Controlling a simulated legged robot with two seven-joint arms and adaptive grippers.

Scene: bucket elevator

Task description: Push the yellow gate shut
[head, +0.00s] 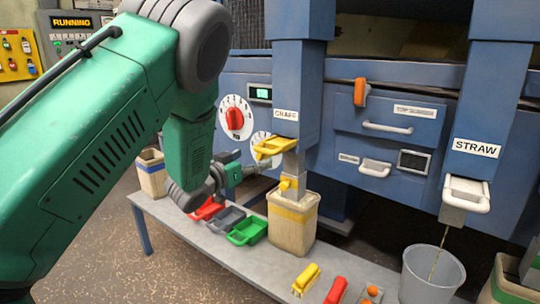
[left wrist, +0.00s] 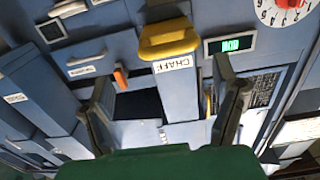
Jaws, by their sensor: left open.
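In the left wrist view the yellow gate (left wrist: 168,40) lies ahead, between and beyond my fingers. My left gripper (head: 262,165) is open and empty, just below and left of the gate in the head view. I see no clear contact between them. The left wrist view shows its two spread dark fingers (left wrist: 163,78). My right gripper is not in view.
A white gate (head: 467,193) sits on the straw spout at right, over a grey bucket (head: 431,274). Red, grey and green scoops (head: 247,231) lie on the grey bench (head: 215,255). A red dial (head: 235,118) is on the blue machine behind.

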